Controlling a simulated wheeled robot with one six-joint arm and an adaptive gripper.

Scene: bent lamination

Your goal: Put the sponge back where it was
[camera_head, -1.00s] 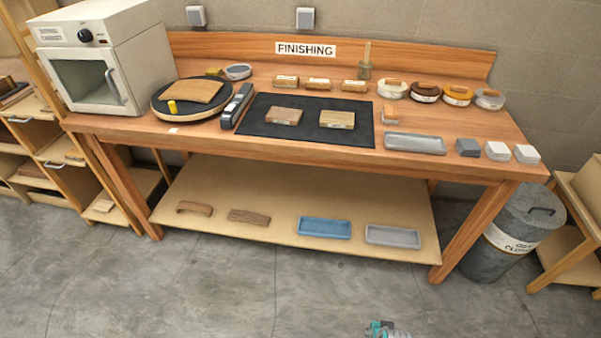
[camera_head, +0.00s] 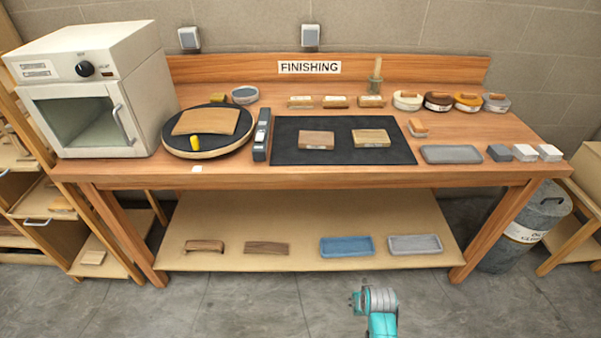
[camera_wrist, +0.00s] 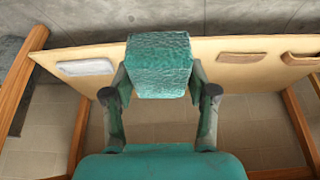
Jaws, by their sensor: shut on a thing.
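The sponge (camera_wrist: 160,65) is a green-teal block with a rough, crinkled face. In the wrist view my gripper (camera_wrist: 160,80) is shut on it, with one finger at each side, and holds it in the air in front of the lower shelf. In the head view only a small part of my arm shows at the bottom, and I cannot make out the sponge there. A blue tray (camera_head: 347,247) and a grey tray (camera_head: 415,244) stand on the lower shelf (camera_head: 300,257). In the wrist view the blue tray is hidden, probably behind the sponge.
Two wooden pieces, one curved (camera_head: 204,246) and one flat (camera_head: 266,248), lie on the shelf's left half. The bench top (camera_head: 225,180) holds a white oven (camera_head: 90,90), a turntable, a black mat (camera_head: 340,155), blocks and tins. A bin (camera_head: 530,225) stands at right. Floor in front is clear.

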